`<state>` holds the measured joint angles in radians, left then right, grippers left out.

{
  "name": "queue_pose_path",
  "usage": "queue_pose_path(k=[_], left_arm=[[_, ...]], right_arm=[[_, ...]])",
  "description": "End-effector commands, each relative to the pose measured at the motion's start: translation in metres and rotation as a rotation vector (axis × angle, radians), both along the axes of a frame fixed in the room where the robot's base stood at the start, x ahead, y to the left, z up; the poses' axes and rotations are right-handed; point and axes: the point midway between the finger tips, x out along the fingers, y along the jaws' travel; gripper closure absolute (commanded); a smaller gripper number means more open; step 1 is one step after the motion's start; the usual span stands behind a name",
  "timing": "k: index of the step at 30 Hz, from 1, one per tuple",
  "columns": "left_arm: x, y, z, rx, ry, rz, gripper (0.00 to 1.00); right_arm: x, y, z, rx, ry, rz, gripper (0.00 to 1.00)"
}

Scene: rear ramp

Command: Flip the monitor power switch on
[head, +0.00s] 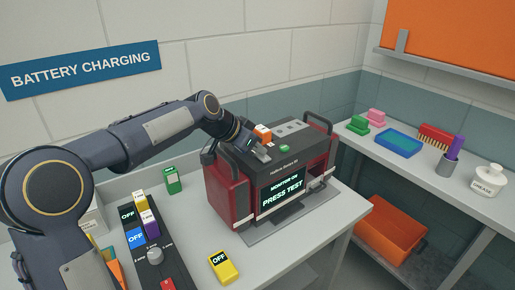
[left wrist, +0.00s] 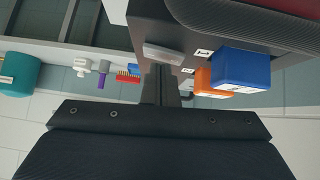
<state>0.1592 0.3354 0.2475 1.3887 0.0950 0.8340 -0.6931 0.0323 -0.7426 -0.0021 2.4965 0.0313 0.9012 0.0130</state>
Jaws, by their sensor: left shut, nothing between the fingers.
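The dark red and black monitor unit (head: 227,195) stands on the grey bench. Its screen (head: 282,192) reads "MONITOR ON" and "PRESS TEST". A green button (head: 284,149) sits on its top. My left gripper (head: 262,154) is shut and empty at the top of the unit, left of the green button. An orange block with a white label (head: 262,131) stands just behind the gripper; in the left wrist view the orange block (left wrist: 204,82) is beside a blue block (left wrist: 241,67). The wrist view shows the shut fingers (left wrist: 160,82) by a pale bar (left wrist: 164,53). I cannot tell whether they touch it.
A dark switch panel (head: 168,268) with "OFF" labels lies at front left, a yellow "OFF" block (head: 223,267) beside it. A green block (head: 172,181) stands behind. The right shelf holds a blue tray (head: 399,141), a brush (head: 435,136) and a grease bottle (head: 488,180). An orange bin (head: 390,232) is below.

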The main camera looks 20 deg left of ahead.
Motion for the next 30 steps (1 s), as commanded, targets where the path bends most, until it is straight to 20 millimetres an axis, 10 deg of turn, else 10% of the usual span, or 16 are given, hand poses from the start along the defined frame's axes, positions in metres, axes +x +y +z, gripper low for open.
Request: queue_pose_path(k=[7,18,30], left_arm=[[-0.005,-0.010,0.051,0.001,-0.003,-0.001,1.00],[-0.056,0.019,0.094,0.000,-0.004,0.002,1.00],[-0.068,0.025,0.108,0.000,0.000,0.001,1.00]], right_arm=[[0.000,0.000,0.037,0.000,0.000,0.000,1.00],[0.000,0.000,0.012,0.000,0.000,0.000,1.00],[0.000,0.000,0.011,0.000,0.000,0.000,1.00]])
